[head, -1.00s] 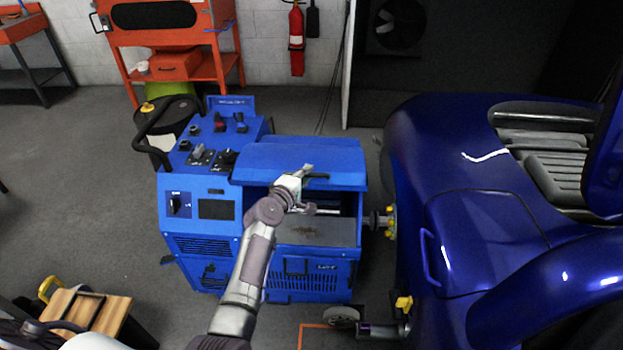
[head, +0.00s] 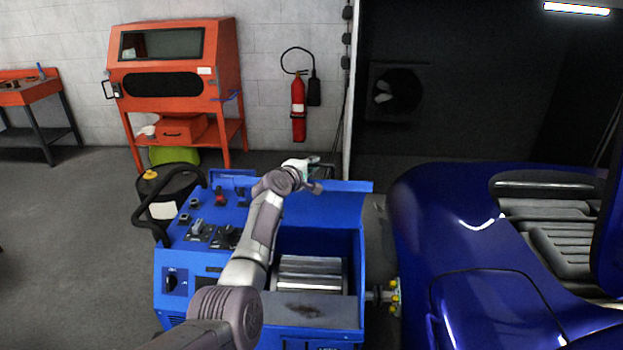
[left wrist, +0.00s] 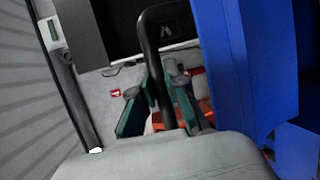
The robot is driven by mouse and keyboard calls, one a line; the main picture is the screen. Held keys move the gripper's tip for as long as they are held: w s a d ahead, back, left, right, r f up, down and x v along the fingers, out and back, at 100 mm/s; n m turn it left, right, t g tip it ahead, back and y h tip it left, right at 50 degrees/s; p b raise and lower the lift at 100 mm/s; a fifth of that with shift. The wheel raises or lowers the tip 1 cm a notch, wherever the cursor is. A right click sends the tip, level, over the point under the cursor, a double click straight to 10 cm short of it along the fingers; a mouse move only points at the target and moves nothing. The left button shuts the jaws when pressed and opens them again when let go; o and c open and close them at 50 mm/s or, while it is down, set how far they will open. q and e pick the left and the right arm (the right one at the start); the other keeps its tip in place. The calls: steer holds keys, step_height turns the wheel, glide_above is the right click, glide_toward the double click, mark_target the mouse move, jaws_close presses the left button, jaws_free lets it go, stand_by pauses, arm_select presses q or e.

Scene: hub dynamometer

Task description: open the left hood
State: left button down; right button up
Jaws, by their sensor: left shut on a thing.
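The blue dynamometer's hood (head: 348,186) stands raised at the back of the machine, above an open bay with a metal roller (head: 310,273). My left gripper (head: 312,171) is at the hood's upper edge, shut on the hood's handle. In the left wrist view the black handle (left wrist: 152,60) runs between the green-lined fingers of the left gripper (left wrist: 158,105), and the blue hood (left wrist: 245,60) fills the right side. In the head view the handle is mostly hidden by the gripper. My right gripper is not in view.
A control panel (head: 208,222) is left of the open bay. A dark blue car (head: 470,240) stands close on the right, joined by a shaft with a yellow-studded hub (head: 395,297). An orange cabinet (head: 178,75) and a fire extinguisher (head: 298,108) are behind.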

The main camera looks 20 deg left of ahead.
arm_select(q)
steer(key=shift+w+a, duration=0.1)
steer(key=shift+w, duration=0.3)
steer(key=shift+r, duration=0.1)
steer(key=c, duration=1.2)
jaws_free()
steer(key=shift+v, duration=6.1)
